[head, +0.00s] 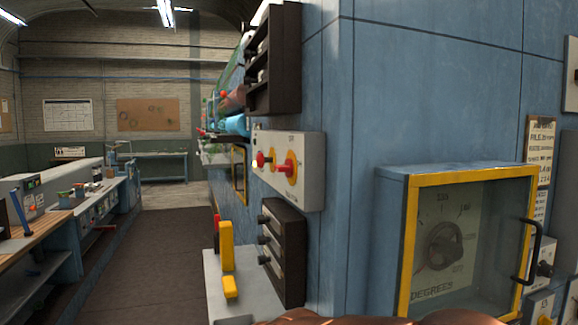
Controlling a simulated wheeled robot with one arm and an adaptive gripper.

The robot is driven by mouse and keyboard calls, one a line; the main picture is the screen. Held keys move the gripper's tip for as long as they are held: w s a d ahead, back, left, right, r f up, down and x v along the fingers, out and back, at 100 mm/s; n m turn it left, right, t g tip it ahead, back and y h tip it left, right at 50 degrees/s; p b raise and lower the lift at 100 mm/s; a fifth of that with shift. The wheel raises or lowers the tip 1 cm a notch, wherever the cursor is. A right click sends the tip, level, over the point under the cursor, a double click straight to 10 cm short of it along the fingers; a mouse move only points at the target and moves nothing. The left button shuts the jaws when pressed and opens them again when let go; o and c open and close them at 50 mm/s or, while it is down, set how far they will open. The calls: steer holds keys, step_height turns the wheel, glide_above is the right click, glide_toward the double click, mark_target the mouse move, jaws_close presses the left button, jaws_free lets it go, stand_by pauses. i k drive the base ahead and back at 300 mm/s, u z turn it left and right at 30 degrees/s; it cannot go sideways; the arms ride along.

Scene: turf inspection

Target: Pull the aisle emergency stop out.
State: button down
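A grey control box (306,170) is fixed to the side of the blue cabinet facing the aisle. It bears a red mushroom button on a yellow base (290,167), which looks like an emergency stop. A second red knob (262,160) sits to its left, beside a small glowing yellow light. The box is seen at a steep angle, so I cannot tell whether the button is pressed in or out. No label names it legibly. My gripper is not in view.
A blue cabinet (440,90) fills the right, with a yellow-framed dial case (405,255) jutting out. Dark switch racks (283,250) and a yellow lever (227,245) sit below the control box. The aisle floor (150,235) is clear; benches (45,235) line its left.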

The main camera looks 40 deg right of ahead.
mark_target(261, 160)
steer(key=z, duration=1.1)
steer(key=k, duration=0.3)
steer(key=u, duration=1.25)
steer(key=i, duration=0.85)
steer(key=u, duration=0.15)
